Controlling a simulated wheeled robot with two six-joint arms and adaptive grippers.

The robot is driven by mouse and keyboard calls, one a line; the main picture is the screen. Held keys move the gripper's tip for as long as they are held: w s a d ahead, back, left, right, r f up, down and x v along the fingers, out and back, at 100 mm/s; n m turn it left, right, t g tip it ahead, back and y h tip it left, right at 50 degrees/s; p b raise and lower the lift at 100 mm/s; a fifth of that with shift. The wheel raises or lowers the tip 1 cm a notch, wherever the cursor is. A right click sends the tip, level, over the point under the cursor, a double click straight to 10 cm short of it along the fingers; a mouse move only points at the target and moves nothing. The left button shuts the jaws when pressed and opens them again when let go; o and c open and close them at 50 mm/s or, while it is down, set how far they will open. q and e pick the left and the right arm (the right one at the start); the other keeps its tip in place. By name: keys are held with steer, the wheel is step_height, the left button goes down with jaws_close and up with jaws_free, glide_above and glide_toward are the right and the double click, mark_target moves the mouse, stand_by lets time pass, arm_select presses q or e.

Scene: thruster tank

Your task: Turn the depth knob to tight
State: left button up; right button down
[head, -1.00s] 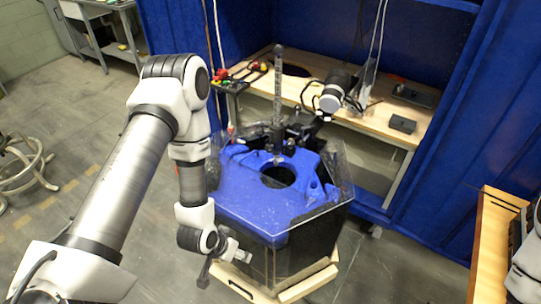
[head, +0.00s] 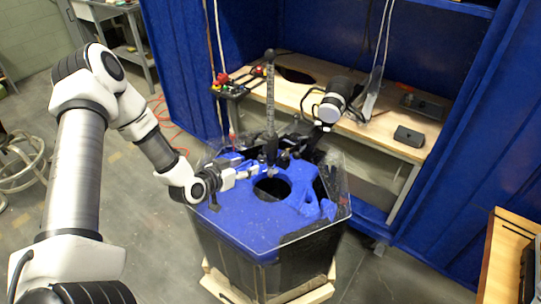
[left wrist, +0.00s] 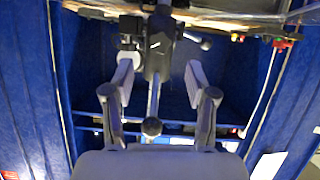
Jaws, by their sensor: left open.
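The blue-topped tank (head: 240,222) has an upright graduated post (head: 270,105) held by a black clamp (head: 272,152) at its back. In the left wrist view the clamp (left wrist: 160,45) shows close up, with the post running down to a ball end (left wrist: 152,127). A small light-grey round part (left wrist: 128,58) on the clamp's left may be the depth knob; a short lever (left wrist: 197,40) sticks out on its right. I cannot tell its setting. My left gripper (head: 248,172) is open beside the clamp; its fingers (left wrist: 158,85) stand on both sides of the post, apparently empty. My right gripper is out of view.
A wooden bench (head: 375,130) behind the tank carries a black box (head: 409,136). A white-and-black jointed device (head: 335,98) stands close behind the clamp. Blue curtains (head: 440,80) surround the bench. A wooden table (head: 508,250) is at the right.

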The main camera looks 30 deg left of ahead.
mark_target(260, 160)
arm_select(q)
steer(key=x, duration=0.7)
steer(key=shift+w+f, duration=0.1)
steer(key=shift+w, duration=0.3)
steer(key=shift+s, duration=0.2)
jaws_close()
